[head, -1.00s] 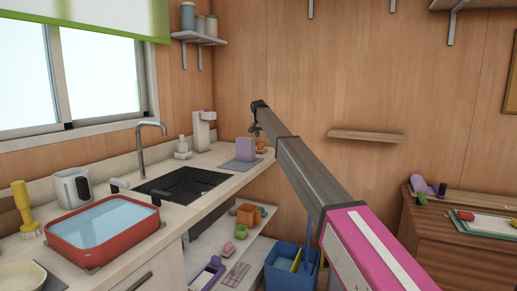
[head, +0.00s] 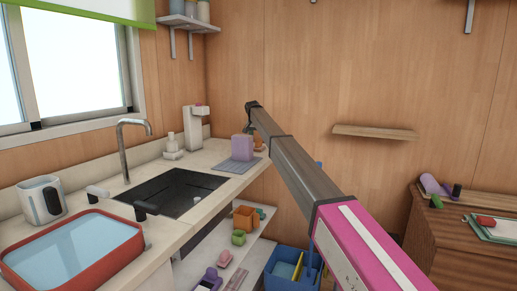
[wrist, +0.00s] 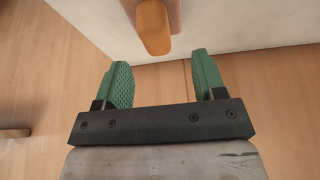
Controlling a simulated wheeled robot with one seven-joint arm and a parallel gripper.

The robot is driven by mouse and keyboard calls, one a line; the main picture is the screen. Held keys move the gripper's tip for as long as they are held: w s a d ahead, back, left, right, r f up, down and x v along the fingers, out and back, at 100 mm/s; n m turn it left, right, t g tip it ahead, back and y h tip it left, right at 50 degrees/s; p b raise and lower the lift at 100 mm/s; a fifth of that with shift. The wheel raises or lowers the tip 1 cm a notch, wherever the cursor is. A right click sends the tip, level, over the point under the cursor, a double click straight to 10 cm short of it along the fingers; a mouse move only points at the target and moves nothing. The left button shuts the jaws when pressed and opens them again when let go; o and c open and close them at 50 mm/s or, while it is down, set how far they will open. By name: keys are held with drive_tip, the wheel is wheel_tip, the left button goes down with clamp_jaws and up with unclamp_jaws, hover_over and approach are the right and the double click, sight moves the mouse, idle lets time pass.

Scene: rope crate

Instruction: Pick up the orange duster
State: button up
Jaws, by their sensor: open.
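An orange thing, which looks like the orange duster (head: 258,142), stands at the far end of the counter, beside a purple block. In the wrist view a rounded orange end of it (wrist: 154,28) shows at the top, against a pinkish part; the rest is out of frame. My gripper (wrist: 162,68) is open and empty, its two green fingers apart. The orange end lies beyond the fingertips, roughly in line with the gap and not between them. In the head view my gripper (head: 250,130) is small and partly hidden by my arm, close to the duster.
The counter holds a purple block (head: 242,148), a sink (head: 172,190), a red basin (head: 132,246) and a soap bottle (head: 171,147). A lower shelf carries an orange box (head: 244,217). A blue bucket (head: 285,262) stands beside it. A wall shelf (head: 375,132) is at right.

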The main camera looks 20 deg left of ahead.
sight(258, 140)
drive_tip(key=shift+s+x, duration=0.2)
drive_tip(key=shift+x, duration=1.15)
drive_tip(key=shift+s+x, duration=0.15)
drive_tip(key=shift+x, duration=1.2)
drive_tip(key=shift+d+f, duration=0.1)
drive_tip(key=shift+f, duration=0.05)
drive_tip(key=shift+c, duration=0.3)
drive_tip(key=c, duration=1)
